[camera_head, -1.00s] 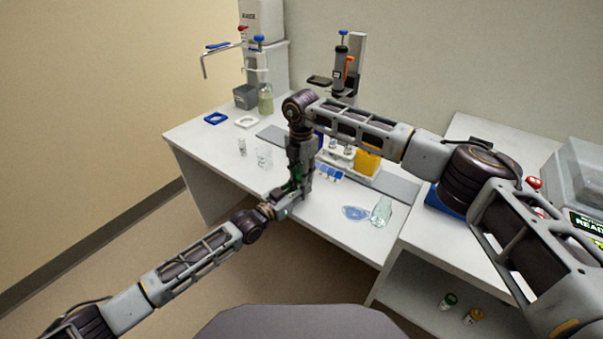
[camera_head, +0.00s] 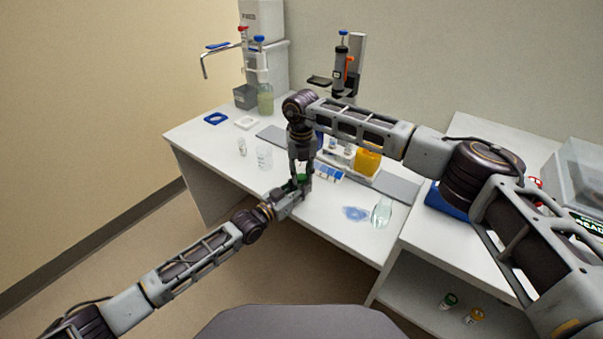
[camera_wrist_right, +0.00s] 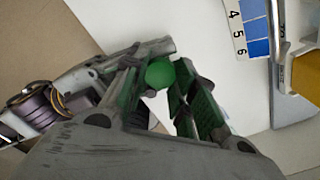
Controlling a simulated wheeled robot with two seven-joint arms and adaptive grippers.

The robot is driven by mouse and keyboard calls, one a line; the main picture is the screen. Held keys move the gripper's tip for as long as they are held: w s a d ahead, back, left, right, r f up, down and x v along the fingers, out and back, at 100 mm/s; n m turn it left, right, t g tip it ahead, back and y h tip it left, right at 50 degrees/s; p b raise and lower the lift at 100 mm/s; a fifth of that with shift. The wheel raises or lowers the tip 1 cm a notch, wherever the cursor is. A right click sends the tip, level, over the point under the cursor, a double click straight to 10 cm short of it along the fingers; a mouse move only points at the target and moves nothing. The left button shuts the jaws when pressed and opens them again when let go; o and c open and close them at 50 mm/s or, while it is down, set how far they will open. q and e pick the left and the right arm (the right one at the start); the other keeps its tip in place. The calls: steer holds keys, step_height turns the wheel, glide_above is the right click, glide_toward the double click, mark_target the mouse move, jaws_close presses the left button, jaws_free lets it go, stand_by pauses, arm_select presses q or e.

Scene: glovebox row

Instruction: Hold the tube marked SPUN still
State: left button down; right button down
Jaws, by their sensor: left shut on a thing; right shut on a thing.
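My right gripper (camera_wrist_right: 168,82) reaches down over the table's front edge and is shut around a round green cap (camera_wrist_right: 158,74), seen from above. This cap appears to top the tube; the tube's body and any SPUN marking are hidden. My left gripper (camera_head: 297,187) comes in from the left, just below the right one. It also shows in the right wrist view (camera_wrist_right: 150,50), its fingers against the cap's side. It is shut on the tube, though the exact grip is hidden. In the head view the cap is a small green spot between the grippers.
A blue-and-white numbered card (camera_wrist_right: 256,30) lies close by, with a yellow container (camera_head: 367,162) behind it. A clear flask (camera_head: 382,212) and a blue patch (camera_head: 355,213) are to the right. A beaker (camera_head: 264,157) and a vial (camera_head: 242,147) stand left. The front edge is near.

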steer(key=n, duration=0.7)
steer(key=shift+w+r, duration=0.1)
steer(key=n, duration=1.2)
steer(key=shift+r, duration=0.1)
steer(key=n, duration=0.6)
steer(key=shift+n, duration=0.4)
steer(key=c, duration=1.1)
jaws_free()
steer(key=shift+c, duration=0.2)
